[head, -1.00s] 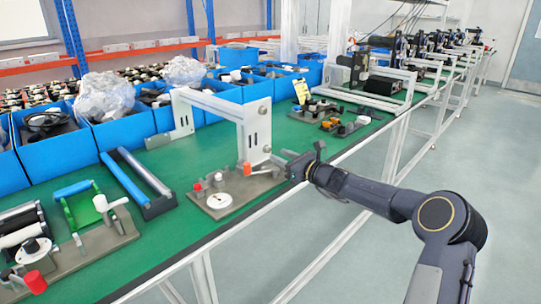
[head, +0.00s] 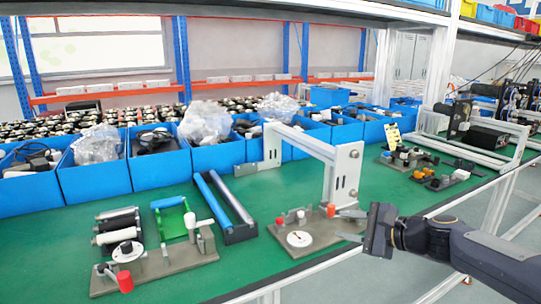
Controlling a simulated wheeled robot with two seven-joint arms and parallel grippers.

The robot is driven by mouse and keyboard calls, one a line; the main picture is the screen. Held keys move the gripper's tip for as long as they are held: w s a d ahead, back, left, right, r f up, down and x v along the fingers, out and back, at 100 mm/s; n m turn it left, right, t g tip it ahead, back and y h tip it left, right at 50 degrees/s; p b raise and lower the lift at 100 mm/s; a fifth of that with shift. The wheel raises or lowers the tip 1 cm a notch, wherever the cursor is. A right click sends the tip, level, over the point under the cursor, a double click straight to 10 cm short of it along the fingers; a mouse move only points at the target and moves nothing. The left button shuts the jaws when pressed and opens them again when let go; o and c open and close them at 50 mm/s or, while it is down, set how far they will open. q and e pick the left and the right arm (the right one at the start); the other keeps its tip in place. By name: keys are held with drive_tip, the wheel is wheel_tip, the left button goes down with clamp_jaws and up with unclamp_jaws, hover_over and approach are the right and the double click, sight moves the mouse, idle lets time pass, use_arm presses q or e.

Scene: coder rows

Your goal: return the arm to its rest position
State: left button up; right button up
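My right arm comes in from the lower right, and its dark gripper (head: 345,225) points left at the table's front edge. Its two fingers are apart with nothing visible between them, so it is open. The fingertips are beside the right end of a grey fixture plate (head: 325,238); I cannot tell whether they touch it. The plate carries a white dial (head: 299,239) and red-topped parts. My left gripper is not in view.
A white bracket (head: 343,172) rises behind the plate. A blue-railed frame (head: 238,232) and another fixture plate (head: 170,262) stand to the left. Blue bins (head: 100,181) line the back. Small fixtures (head: 435,172) stand at the right. Green table surface is bare at the front.

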drive_tip(key=s+f+n+g+h, duration=0.2)
drive_tip(key=s+f+n, duration=0.25)
drive_tip(key=s, duration=0.65)
drive_tip(key=s+d+f+n+g+h, duration=0.15)
drive_tip(key=s+f+n, duration=0.35)
drive_tip(key=s, duration=0.7)
drive_tip(key=s+f+n+g+h, duration=0.1)
drive_tip(key=s+f+n+h, duration=0.2)
drive_tip(key=s+n, duration=0.55)
wheel_tip(320, 180, up, 16)
drive_tip(key=s+m+p, duration=0.1)
drive_tip(key=m+p, duration=0.1)
drive_tip(key=p, duration=1.3)
drive_tip(key=shift+s+m+p, duration=0.3)
drive_tip(key=shift+s, duration=0.1)
drive_tip(key=shift+f, duration=0.15)
